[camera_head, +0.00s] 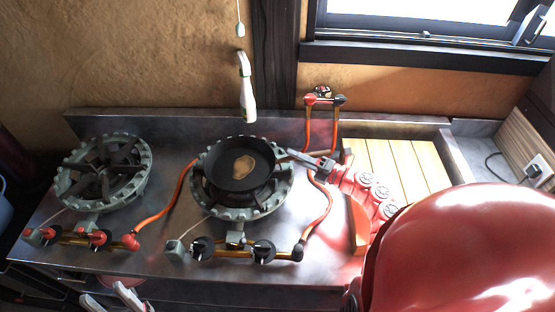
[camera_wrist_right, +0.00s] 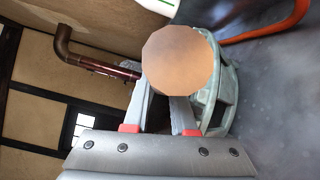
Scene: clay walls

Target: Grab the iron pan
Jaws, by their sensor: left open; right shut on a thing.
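The iron pan (camera_head: 240,165) is black and round and sits on the middle gas burner (camera_head: 283,193), with a brown patch inside it. My right gripper (camera_head: 308,160) is at the pan's right side, shut on its handle, which is mostly hidden by the fingers. In the right wrist view, a tan round shape (camera_wrist_right: 180,62) covers the fingertips; I cannot tell what it is. The burner (camera_wrist_right: 226,95) shows behind the fingers there. My left gripper (camera_head: 115,302) is open and empty at the bottom edge, below the counter front, partly cut off.
A second burner (camera_head: 103,172) stands empty at left. A slatted wooden board (camera_head: 400,165) lies right, partly behind my red arm. A window (camera_head: 430,40) is above.

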